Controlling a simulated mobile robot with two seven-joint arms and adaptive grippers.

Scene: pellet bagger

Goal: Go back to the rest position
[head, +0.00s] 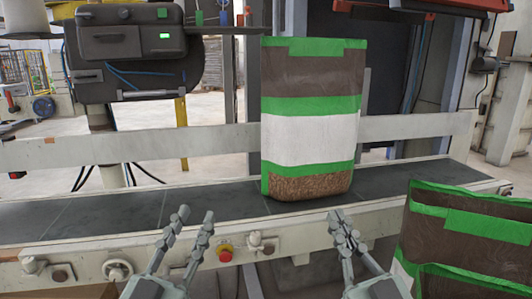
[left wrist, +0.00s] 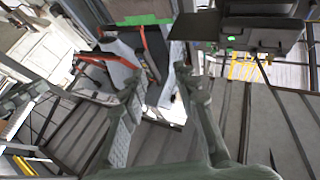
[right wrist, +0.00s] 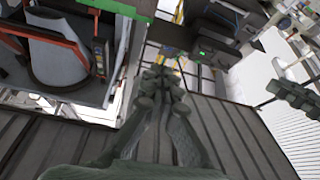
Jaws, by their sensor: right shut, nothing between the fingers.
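My left gripper (head: 195,215) is held in front of the conveyor, pointing up and forward. Its two fingers are apart with nothing between them, also in the left wrist view (left wrist: 157,80). My right gripper (head: 340,218) is held at a similar height to the right. Its fingers are together and empty, also in the right wrist view (right wrist: 161,85). A filled bag (head: 310,138) with green, brown and white bands stands upright on the conveyor belt (head: 225,202), beyond both grippers and apart from them.
More green and brown bags (head: 465,245) stand at the front right, near my right arm. A dark machine head (head: 125,40) with a green light is at the back left. A red button (head: 225,253) sits on the conveyor's front rail. The belt left of the bag is clear.

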